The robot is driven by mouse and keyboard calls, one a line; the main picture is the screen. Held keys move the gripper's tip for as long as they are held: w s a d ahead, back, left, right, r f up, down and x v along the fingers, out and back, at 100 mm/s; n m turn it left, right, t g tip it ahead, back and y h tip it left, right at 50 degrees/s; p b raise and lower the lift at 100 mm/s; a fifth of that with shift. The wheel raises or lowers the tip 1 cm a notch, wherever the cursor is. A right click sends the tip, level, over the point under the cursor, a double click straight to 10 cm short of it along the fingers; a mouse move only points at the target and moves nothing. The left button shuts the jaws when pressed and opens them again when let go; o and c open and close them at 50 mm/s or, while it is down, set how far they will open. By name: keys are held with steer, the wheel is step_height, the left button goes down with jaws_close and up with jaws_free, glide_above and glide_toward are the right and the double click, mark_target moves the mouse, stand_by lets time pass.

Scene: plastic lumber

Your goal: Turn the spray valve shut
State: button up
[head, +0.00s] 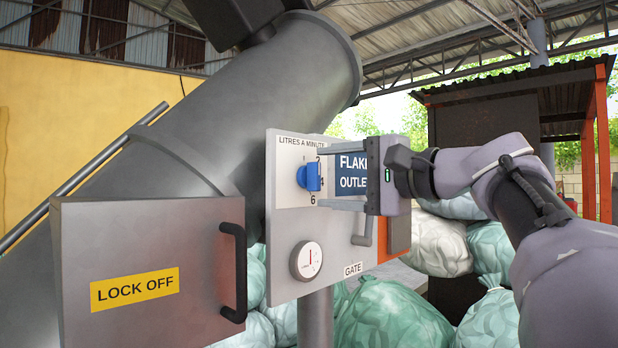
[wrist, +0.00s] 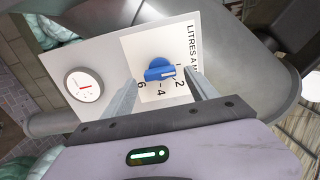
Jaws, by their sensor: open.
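The spray valve is a blue knob (head: 309,177) on a white dial marked "LITRES A MINUTE", on a grey panel. The wrist view also shows the knob (wrist: 159,71), with a white mark on it toward the dial's 2 side. My gripper (head: 322,177) is open in front of the dial, one finger above the knob's level and one below in the head view. In the wrist view my gripper (wrist: 163,80) has its fingertips to either side of the knob, with gaps between. I cannot tell how far the tips are from the panel.
A round gauge (head: 306,261) sits lower on the panel. Beside it are a "GATE" handle (head: 363,226) and a "FLAKE OUTLET" sign (head: 352,175), partly hidden by my gripper. A grey "LOCK OFF" box (head: 150,250) with a black handle (head: 235,272) stands front left. Filled sacks (head: 395,315) lie behind.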

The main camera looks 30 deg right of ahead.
steer(key=v, duration=1.5)
steer(key=shift+s, duration=0.15)
steer(key=shift+r, duration=0.1)
